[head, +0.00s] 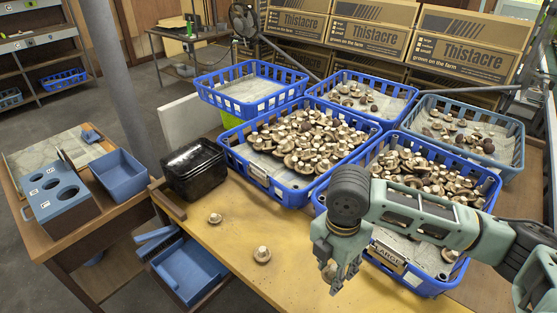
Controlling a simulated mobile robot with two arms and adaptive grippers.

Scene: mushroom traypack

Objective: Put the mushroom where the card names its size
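Two loose brown mushrooms with pale stems lie on the wooden table: one mushroom (262,254) nearer the front, and another mushroom (215,218) further left. My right gripper (334,284) points down over the table, right of both and in front of the right blue crate (428,283). Something brownish shows at its fingers; I cannot tell whether it is a held mushroom. The right crate carries a card reading "LARGE" (388,257), partly behind my gripper. The middle blue crate (288,196) has a card (258,171) too small to read. Both crates hold many mushrooms. My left gripper is not in view.
Behind stand an almost empty blue crate (222,98), another blue crate (408,107) and a grey-blue crate (508,172) with some mushrooms. Black trays (194,168) are stacked at the table's left. A blue box with holes (62,208) stands on the side table. The front left tabletop is mostly clear.

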